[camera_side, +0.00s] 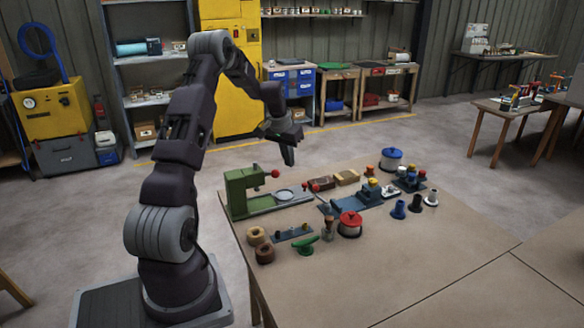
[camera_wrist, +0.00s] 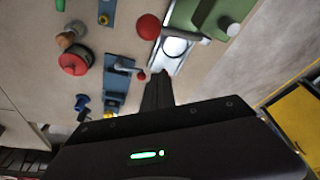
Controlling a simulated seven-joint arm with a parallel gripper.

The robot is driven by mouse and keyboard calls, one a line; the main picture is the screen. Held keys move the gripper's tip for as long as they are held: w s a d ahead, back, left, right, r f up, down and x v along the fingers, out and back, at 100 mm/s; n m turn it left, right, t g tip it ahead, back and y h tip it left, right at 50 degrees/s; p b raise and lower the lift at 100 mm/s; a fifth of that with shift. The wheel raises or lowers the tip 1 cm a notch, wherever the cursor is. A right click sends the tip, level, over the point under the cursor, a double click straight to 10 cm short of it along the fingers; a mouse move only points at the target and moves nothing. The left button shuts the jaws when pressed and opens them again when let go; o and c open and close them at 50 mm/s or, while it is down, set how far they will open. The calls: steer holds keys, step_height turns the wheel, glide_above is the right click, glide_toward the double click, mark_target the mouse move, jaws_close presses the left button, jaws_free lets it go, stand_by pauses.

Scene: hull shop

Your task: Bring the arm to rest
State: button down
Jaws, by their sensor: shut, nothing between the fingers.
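My gripper (camera_side: 289,156) is shut and empty. In the side view it hangs in the air above the far left edge of the work table (camera_side: 450,260), apart from everything on it. My arm is raised and bent, with its fingers pointing down. In the wrist view my gripper (camera_wrist: 158,82) shows as one dark closed shape at the middle. Its tip appears over the green machine's grey bed, but it is well above it.
A green machine (camera_side: 238,190) with red knobs stands at the table's left edge. Near it are a red-lidded container (camera_side: 350,224), a blue-lidded container (camera_side: 391,158), brown rings (camera_side: 265,253) and a green piece (camera_side: 307,245). The table's right part is clear.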

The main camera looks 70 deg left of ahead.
steer(key=s+d+r+m+t, duration=0.1)
steer(key=d+r+m, duration=0.1)
steer(key=d+r, duration=0.8)
steer(key=d+r+m, duration=0.1)
steer(key=d+r, duration=0.6)
steer(key=d, duration=0.7)
steer(key=s+d+r+m+t, duration=0.1)
steer(key=s+d+r+m, duration=0.15)
steer(key=s+d, duration=0.9)
steer(key=s+d+f+m+h, duration=0.1)
steer(key=s+d, duration=0.6)
steer(key=s, duration=0.3)
steer(key=shift+f+t+h, duration=0.3)
steer(key=shift+t+h, duration=0.1)
